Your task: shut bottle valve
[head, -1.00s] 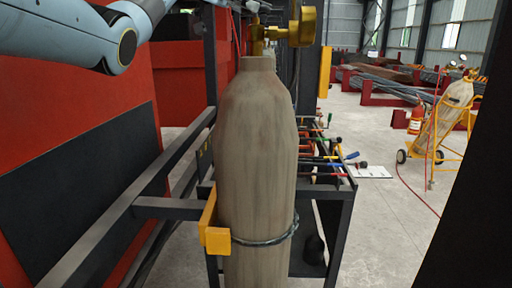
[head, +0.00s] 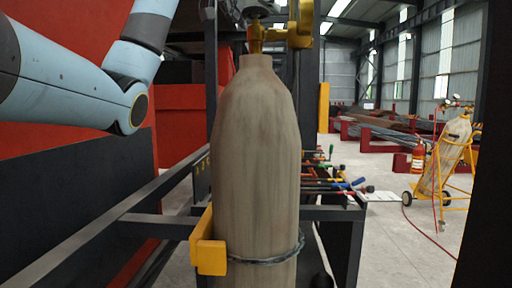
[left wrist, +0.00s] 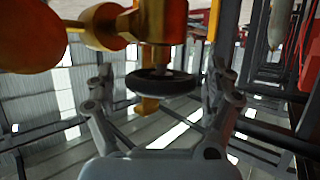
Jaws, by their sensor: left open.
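A tall tan gas bottle (head: 257,150) stands upright in the middle of the head view. Its brass valve (head: 256,40) is on top, with a dark round handwheel (head: 258,13) above it near the picture's top edge. In the left wrist view the handwheel (left wrist: 163,82) lies between the spread fingers of my left gripper (left wrist: 162,78), with gaps on both sides. The gripper is open and holds nothing. The brass valve body (left wrist: 160,20) is beyond the wheel. My right gripper is not in view.
A yellow bracket (head: 206,245) and dark rails sit beside the bottle. A rack with several tools (head: 335,185) stands behind it at right.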

